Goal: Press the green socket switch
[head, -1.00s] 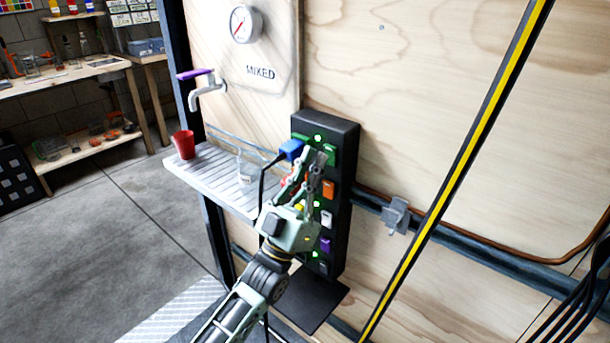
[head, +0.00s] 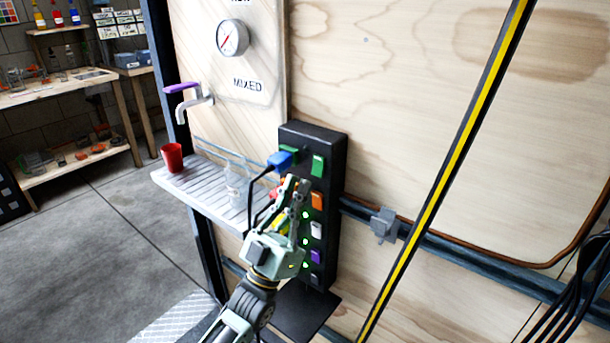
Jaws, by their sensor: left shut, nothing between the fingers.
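A black socket strip (head: 328,195) stands upright on the plywood wall. The green switch (head: 318,166) is at its top right, in full view. A blue plug (head: 280,161) sits in the green socket beside it, on the left. No light shows above the green pair. My left gripper (head: 298,184) is shut and empty, its fingertips just below and left of the green switch, apart from it in the picture. It hides part of the sockets lower down. My right gripper is not in view.
Below are an orange switch (head: 317,200), a white switch (head: 316,230) and a purple switch (head: 315,256), with green lights lit lower on the strip. A ribbed shelf (head: 190,182) holds a red cup (head: 172,157) and a clear glass (head: 234,187).

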